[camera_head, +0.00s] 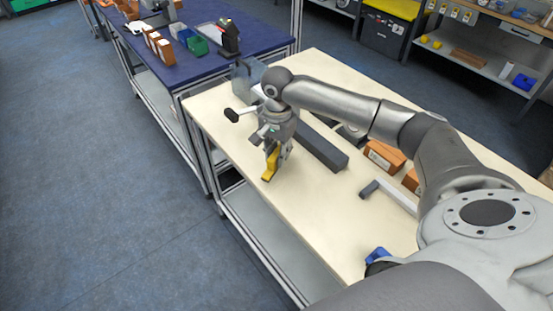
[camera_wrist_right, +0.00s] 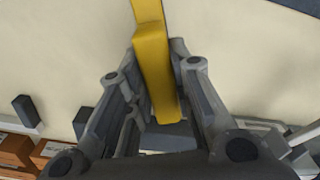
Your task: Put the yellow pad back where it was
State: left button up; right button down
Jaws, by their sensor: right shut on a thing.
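My right gripper (camera_head: 275,154) is shut on the yellow pad (camera_head: 270,168). The pad points down from the fingers, over the near-left part of the cream table (camera_head: 325,215). I cannot tell whether the pad's lower end touches the table. In the right wrist view, the yellow pad (camera_wrist_right: 153,70) is a long block between the two grey fingers, and its far end runs out of the top of the picture. My left gripper is not in view.
A dark grey bar (camera_head: 323,150) lies right of the gripper. Brown boxes (camera_head: 384,155) and a grey handled thing (camera_head: 385,192) are further right. A clear grey bin (camera_head: 246,76) stands behind. The front-left of the table is bare. A blue-topped table (camera_head: 195,65) stands beyond.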

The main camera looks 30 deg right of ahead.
jog(key=shift+w+f, duration=0.2)
jog(key=shift+f, duration=0.25)
notch_tip(320, 180, down, 2)
jog(key=shift+f+p, duration=0.1)
jog(key=shift+p, duration=0.45)
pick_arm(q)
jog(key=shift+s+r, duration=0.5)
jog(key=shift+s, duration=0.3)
pick_arm(e)
jog(key=shift+f, duration=0.25)
jog(key=c, duration=1.3)
grip_release()
jog(key=shift+f, duration=0.1)
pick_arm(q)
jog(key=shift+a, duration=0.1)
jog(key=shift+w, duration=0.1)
